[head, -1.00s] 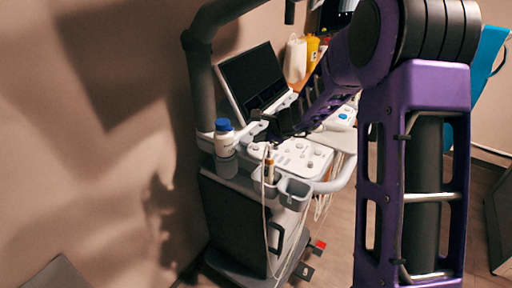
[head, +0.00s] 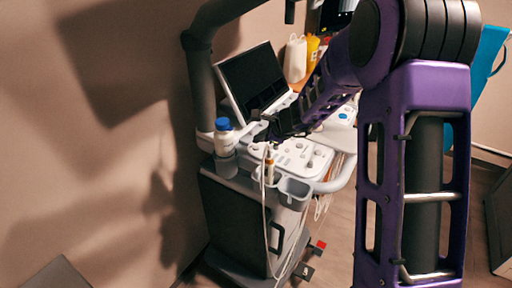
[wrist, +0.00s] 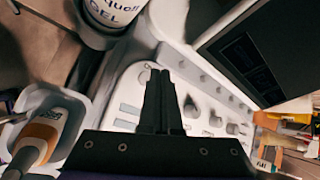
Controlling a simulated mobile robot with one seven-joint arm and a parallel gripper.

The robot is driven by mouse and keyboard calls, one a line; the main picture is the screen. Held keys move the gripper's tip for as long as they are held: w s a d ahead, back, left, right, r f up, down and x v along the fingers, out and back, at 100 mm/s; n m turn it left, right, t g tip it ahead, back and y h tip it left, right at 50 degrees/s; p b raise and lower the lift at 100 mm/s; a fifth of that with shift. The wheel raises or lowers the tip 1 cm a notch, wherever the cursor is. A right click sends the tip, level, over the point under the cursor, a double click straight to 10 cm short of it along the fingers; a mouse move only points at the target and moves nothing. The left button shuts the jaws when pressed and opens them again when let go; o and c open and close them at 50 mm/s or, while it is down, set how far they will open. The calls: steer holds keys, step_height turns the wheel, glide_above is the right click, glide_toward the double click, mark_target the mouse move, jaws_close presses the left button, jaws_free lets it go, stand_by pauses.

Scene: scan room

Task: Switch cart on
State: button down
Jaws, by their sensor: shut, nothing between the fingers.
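The cart (head: 226,182) is a dark-bodied ultrasound unit with a white control panel (head: 300,157) and a tilted screen (head: 253,78), which is dark. In the wrist view the panel (wrist: 127,108) lies under my gripper, with knobs and keys on its face. My gripper (wrist: 160,72) is shut and empty, its fingertips over the panel near its far edge. I cannot tell whether they touch it. In the head view my gripper (head: 268,130) is at the panel's left side, partly hidden by my arm. No lit indicator shows.
A gel bottle with a blue cap (head: 223,137) stands in a holder left of the panel; it also shows in the wrist view (wrist: 114,12). A probe (wrist: 38,140) sits in a front cup. The screen edge is close to my gripper. Cables hang in front.

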steer(key=shift+f+b, duration=0.4)
steer(key=shift+b, duration=0.05)
steer(key=shift+f+b, duration=0.45)
stand_by(0.5)
steer(key=shift+r, duration=0.1)
steer(key=shift+r+p, duration=0.65)
steer(key=shift+r, duration=0.1)
step_height(320, 180, up, 5)
steer(key=p, duration=0.4)
stand_by(0.9)
